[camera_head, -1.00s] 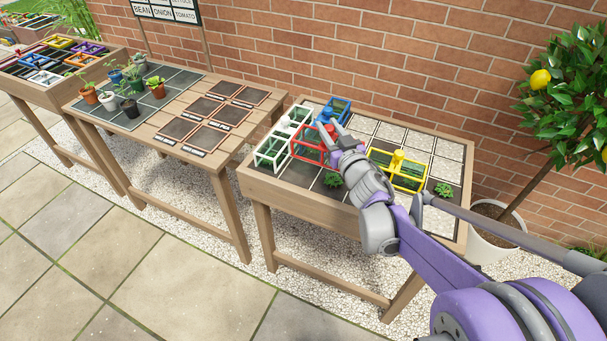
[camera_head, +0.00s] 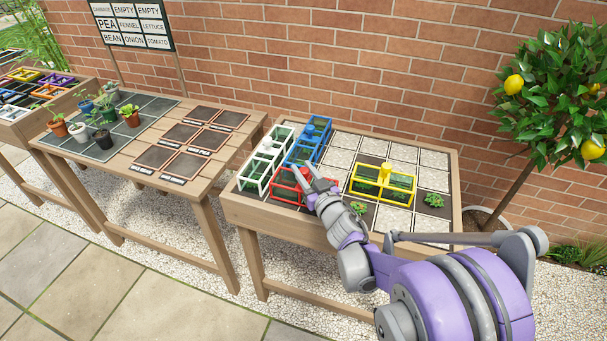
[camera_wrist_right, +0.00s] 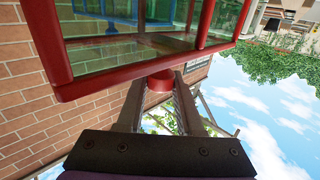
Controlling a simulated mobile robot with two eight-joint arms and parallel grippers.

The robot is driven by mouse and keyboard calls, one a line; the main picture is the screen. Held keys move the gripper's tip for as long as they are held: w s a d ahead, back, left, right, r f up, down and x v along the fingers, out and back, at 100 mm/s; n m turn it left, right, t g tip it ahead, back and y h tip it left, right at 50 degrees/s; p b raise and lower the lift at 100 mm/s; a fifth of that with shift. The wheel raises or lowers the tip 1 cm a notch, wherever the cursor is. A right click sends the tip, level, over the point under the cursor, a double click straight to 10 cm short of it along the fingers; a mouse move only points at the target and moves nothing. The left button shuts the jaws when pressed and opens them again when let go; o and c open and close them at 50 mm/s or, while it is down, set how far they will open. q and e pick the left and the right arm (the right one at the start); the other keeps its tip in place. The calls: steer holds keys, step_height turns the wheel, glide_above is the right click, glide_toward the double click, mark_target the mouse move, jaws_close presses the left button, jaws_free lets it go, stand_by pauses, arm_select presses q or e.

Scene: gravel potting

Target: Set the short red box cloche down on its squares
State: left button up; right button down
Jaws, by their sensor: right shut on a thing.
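The short red box cloche (camera_head: 283,191) is at the near left of the right-hand table, in front of the blue cloche and beside the white one. My right gripper (camera_head: 315,181) is shut on its red knob, which shows between the fingers in the right wrist view (camera_wrist_right: 160,81). The cloche's red frame and clear panes (camera_wrist_right: 135,50) fill the top of that view. I cannot tell whether its bottom rim touches the squares or hangs just above them. The gripper hides its right side. My left gripper is not in view.
A white cloche (camera_head: 253,181), a blue cloche (camera_head: 301,155) and a yellow cloche (camera_head: 371,188) stand close by. Small green plants (camera_head: 433,200) sit in the table's front squares. Pale gravel squares (camera_head: 396,151) at the back right are uncovered.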

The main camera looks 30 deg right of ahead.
steer(key=shift+f, duration=0.25)
steer(key=shift+f, duration=0.1)
steer(key=shift+f, duration=0.15)
steer(key=c, duration=0.6)
jaws_free()
steer(key=shift+o, duration=0.2)
